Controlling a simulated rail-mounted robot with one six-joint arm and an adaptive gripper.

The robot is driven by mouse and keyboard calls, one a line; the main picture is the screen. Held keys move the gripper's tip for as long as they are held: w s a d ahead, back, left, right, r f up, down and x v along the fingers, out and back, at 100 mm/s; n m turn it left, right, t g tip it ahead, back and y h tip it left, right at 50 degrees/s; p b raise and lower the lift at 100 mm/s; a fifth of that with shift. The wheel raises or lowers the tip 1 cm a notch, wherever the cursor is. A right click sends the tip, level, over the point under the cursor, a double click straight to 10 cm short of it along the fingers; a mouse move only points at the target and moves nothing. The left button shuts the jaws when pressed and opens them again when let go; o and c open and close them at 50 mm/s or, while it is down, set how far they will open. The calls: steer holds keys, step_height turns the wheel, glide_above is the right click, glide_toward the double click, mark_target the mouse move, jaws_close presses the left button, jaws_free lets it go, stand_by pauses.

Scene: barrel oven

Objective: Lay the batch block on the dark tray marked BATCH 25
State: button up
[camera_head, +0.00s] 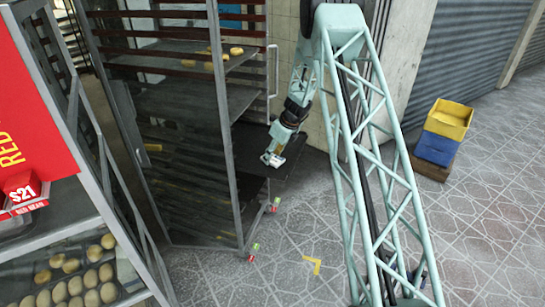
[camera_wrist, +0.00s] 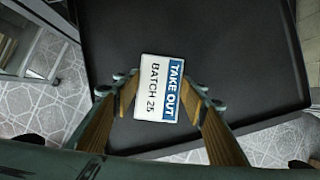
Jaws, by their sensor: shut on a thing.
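The batch block (camera_wrist: 158,88) is a small white and blue block that reads "TAKE OUT" and "BATCH 25". My gripper (camera_wrist: 163,97) is shut on it, one finger at each side, in the wrist view. The dark tray (camera_wrist: 245,50) lies below and behind the block and fills most of that view. In the head view my gripper (camera_head: 273,157) holds the block (camera_head: 272,160) over the tray (camera_head: 298,163), which juts out from the rack's right side. I cannot tell whether the block touches the tray. No marking on the tray itself can be read.
A tall metal rack (camera_head: 228,120) with shelves stands left of my gripper, with several buns (camera_head: 222,55) on an upper shelf. A red-signed display rack (camera_head: 95,210) of buns is at the left front. Yellow and blue crates (camera_head: 440,135) stand at the right. The patterned floor between is mostly clear.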

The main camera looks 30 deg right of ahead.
steer(key=shift+f, duration=0.45)
steer(key=o, duration=0.8)
steer(key=shift+o, duration=0.2)
steer(key=shift+r, duration=0.15)
steer(key=shift+r, duration=0.45)
steer(key=p+v, duration=0.2)
steer(key=v, duration=0.9)
steer(key=shift+s+r, duration=0.2)
steer(key=shift+r, duration=0.15)
